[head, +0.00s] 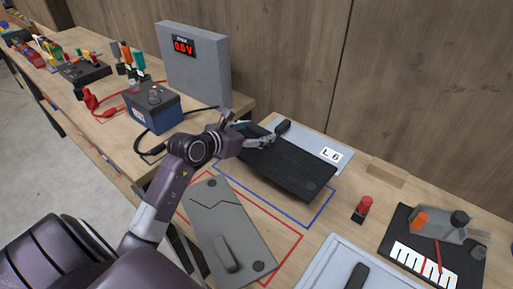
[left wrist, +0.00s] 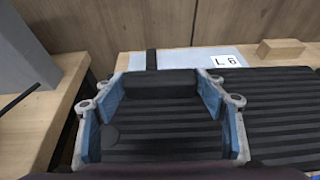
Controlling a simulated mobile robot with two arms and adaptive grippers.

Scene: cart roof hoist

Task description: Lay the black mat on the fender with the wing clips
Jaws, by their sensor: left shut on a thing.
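The black ribbed mat (head: 290,168) is over the blue outline on the bench, its far edge overlapping a pale plate labelled L 6. My left gripper (head: 268,141) is at the mat's left end. In the left wrist view its blue-padded fingers (left wrist: 163,105) are shut around a black raised block (left wrist: 160,84) at the mat's end, with ribs below and to the right. I cannot tell whether the mat is lifted or rests on the bench. No part is clearly recognisable as the fender or the wing clips. My right gripper is not in view.
The pale plate (head: 330,155) has a black handle. A grey cracked panel (head: 222,232) lies in the red outline. A red-capped item (head: 362,208), a pale panel (head: 345,270) and a black board (head: 405,237) are to the right. A blue battery (head: 152,107) and grey meter box (head: 197,65) stand left.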

